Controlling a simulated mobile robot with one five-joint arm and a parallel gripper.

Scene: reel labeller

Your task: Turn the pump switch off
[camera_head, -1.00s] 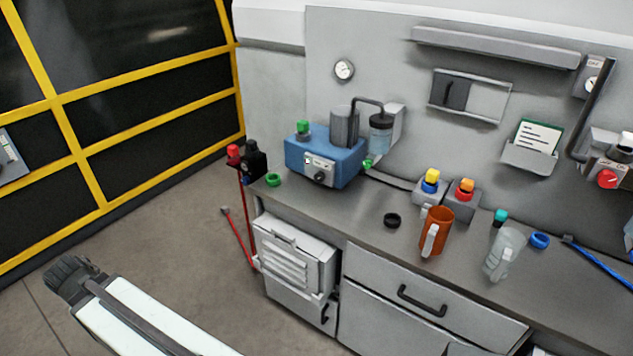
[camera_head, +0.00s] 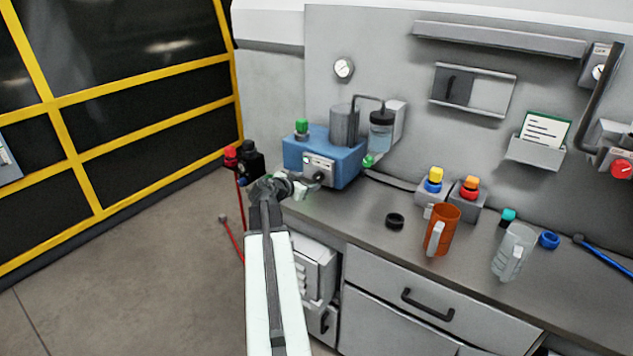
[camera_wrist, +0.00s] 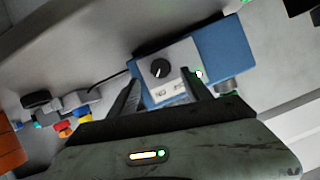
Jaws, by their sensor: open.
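The blue pump unit (camera_head: 343,158) stands at the left end of the bench, with a grey motor cylinder and a green-capped part on top. Its pale front panel carries a black rotary switch (camera_head: 319,177), which also shows as a black knob with a white pointer line in the wrist view (camera_wrist: 160,69). My gripper (camera_head: 299,189) is in front of the panel, just left of and below the switch. In the wrist view the jaws of my gripper (camera_wrist: 160,86) are apart and empty, pointing at the panel with the knob beyond them. I cannot tell any contact.
An orange mug (camera_head: 441,230), a clear jug (camera_head: 513,252) and a black ring (camera_head: 395,220) stand on the bench to the right. Two button boxes (camera_head: 465,198) sit behind the mug. A red and black fitting (camera_head: 243,158) is at the bench's left end.

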